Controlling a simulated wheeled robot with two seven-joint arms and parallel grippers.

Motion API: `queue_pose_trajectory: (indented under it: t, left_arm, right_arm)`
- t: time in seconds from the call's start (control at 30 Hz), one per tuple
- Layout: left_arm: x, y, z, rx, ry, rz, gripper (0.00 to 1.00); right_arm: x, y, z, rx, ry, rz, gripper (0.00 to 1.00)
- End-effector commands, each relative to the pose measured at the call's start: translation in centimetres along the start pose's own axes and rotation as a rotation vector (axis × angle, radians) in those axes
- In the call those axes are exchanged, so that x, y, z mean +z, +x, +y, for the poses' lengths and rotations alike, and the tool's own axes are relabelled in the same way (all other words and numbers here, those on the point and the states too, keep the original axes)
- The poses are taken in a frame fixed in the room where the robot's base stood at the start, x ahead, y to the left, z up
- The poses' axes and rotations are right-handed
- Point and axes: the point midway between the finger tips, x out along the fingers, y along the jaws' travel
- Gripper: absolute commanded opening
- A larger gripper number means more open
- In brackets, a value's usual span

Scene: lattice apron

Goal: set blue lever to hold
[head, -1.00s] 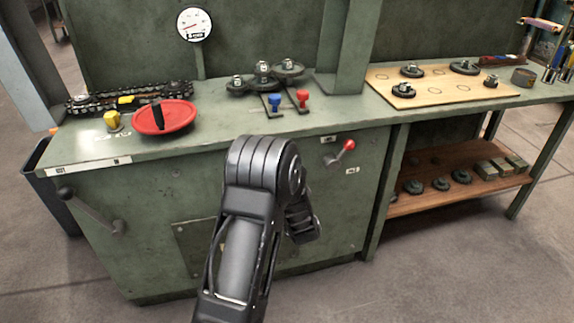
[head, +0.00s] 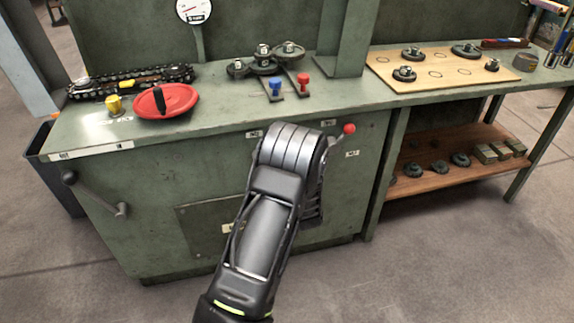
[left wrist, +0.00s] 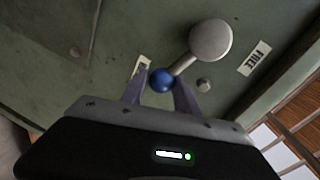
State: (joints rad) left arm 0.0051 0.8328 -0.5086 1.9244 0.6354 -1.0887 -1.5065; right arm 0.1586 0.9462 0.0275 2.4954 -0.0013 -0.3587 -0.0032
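The blue lever shows in the left wrist view as a round grey hub (left wrist: 211,40), a short arm and a blue ball knob (left wrist: 162,80). A "FREE" label (left wrist: 254,58) lies right of the hub. A second label (left wrist: 143,67), partly hidden by a finger, lies close by the knob. My left gripper (left wrist: 161,82) has a finger on either side of the knob and appears shut on it. In the head view my left arm (head: 265,215) reaches to the cabinet front and hides this lever and the fingertips. My right gripper is not in view.
A red-knobbed lever (head: 349,129) is on the cabinet front, just right of my left arm. A crank handle (head: 95,195) sticks out at the left. Blue (head: 275,87) and red (head: 303,78) handles stand on the bench top. A wooden shelf (head: 430,180) is at the right.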

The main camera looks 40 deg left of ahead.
Motion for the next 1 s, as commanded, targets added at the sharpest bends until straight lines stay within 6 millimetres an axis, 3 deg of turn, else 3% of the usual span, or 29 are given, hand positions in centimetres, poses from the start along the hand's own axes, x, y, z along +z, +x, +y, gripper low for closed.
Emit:
queue_pose_trajectory:
  t: [0.2,0.57,1.0]
  left_arm:
    - [0.0,0.0,0.0,0.0,-0.001,-0.001,0.55]
    - [0.0,-0.5,-0.1,-0.001,-0.002,0.0,0.55]
    - [-0.1,-6.8,0.0,0.001,-0.001,0.001,0.55]
  right_arm:
    - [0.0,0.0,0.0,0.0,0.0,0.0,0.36]
    - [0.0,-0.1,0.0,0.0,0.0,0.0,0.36]
    - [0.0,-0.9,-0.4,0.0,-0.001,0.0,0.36]
